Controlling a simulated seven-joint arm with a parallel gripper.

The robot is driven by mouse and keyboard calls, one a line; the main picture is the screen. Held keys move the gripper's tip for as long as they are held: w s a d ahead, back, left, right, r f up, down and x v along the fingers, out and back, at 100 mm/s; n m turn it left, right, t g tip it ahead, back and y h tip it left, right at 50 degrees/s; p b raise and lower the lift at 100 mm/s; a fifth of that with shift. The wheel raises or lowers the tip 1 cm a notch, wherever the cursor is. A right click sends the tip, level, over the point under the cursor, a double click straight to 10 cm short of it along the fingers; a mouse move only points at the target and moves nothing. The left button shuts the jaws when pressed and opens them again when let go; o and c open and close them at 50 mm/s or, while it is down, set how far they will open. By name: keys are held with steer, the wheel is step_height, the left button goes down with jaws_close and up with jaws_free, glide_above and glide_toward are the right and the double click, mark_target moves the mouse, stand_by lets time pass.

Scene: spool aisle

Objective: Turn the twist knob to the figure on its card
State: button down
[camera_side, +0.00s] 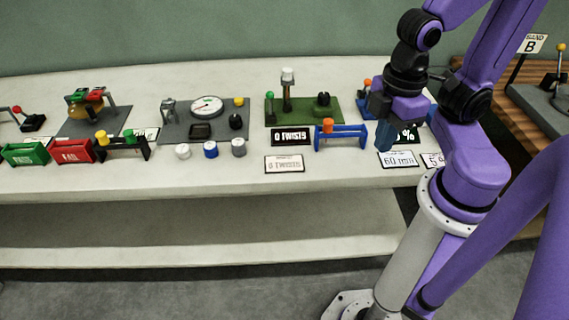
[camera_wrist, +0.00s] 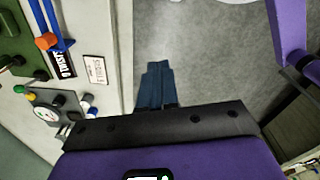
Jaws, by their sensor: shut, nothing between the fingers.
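The black twist knob (camera_side: 323,99) sits on the right part of a green plate (camera_side: 298,117). Below the plate is a black display (camera_side: 291,137) reading what looks like 0 TWISTS. In front of it lies a white card (camera_side: 285,164) ending in TWISTS; its figure is too small to be sure of. The card also shows in the wrist view (camera_wrist: 93,68), left of my fingers. My gripper (camera_side: 384,137) points down, right of the knob and apart from it, near the bench's front edge. Its blue fingers (camera_wrist: 158,84) are together and empty.
A blue rail with an orange knob (camera_side: 328,125) stands between my gripper and the card. A post with a white top (camera_side: 288,76) and a green-topped lever (camera_side: 270,95) stand on the green plate. A grey plate with a dial (camera_side: 207,107) is further left.

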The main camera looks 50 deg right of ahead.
steer(key=c, duration=1.4)
jaws_free()
steer(key=o, duration=0.5)
steer(key=shift+w+a, duration=0.1)
steer(key=shift+w, duration=0.25)
steer(key=o, duration=0.3)
steer(key=shift+m, duration=0.3)
steer(key=w, duration=0.3)
steer(key=w+r, duration=0.1)
steer(key=w, duration=0.5)
steer(key=shift+w+r, duration=0.25)
steer(key=shift+w, duration=0.05)
glide_above(323, 95)
steer(key=f, duration=0.1)
steer(key=shift+m, duration=0.4)
step_height(323, 95, down, 17)
steer(key=shift+f, duration=0.2)
